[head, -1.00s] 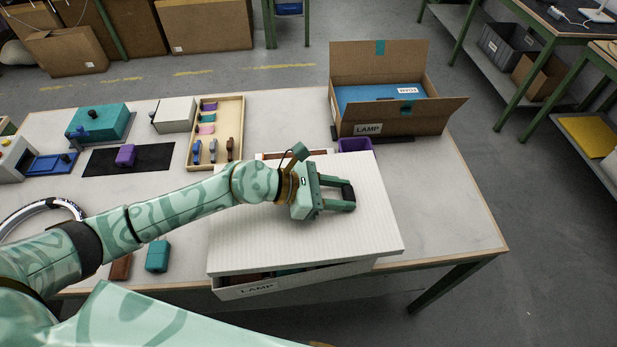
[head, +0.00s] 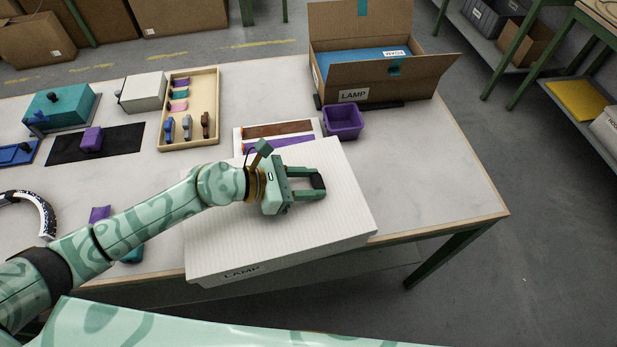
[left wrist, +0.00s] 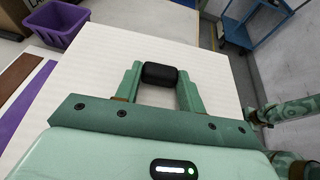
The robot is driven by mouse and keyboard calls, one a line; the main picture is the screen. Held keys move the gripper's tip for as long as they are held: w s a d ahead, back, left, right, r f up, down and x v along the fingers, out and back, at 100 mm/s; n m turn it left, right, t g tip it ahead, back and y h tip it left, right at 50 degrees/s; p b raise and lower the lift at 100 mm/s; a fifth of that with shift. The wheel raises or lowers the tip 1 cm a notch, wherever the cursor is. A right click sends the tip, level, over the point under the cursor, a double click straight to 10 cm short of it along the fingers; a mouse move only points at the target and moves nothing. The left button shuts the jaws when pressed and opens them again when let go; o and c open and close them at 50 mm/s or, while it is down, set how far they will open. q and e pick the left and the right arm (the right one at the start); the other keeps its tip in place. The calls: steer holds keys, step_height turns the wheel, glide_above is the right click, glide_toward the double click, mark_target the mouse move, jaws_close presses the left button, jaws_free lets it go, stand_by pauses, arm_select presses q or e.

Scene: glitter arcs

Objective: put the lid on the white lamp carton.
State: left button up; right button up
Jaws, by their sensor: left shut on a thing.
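The lid (head: 325,225) is a wide white ribbed panel with a black knob (head: 318,182). My left gripper (head: 312,183) is shut on the knob, which also shows between its fingers in the left wrist view (left wrist: 160,73). The lid lies over the white lamp carton (head: 243,272) at the table's front edge and hides its inside. Only a narrow strip of the carton's front, with a partly covered LAMP label, shows below the lid. I cannot tell whether the lid is fully seated.
A sample card with brown and purple strips (head: 278,130) and a purple bin (head: 343,121) lie just behind the lid. An open brown LAMP box (head: 425,83) stands at the back right. A wooden tray (head: 190,137) is at the left. The table's right side is clear.

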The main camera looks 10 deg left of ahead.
stand_by(0.7)
arm_select(q)
steer(key=o, duration=1.1)
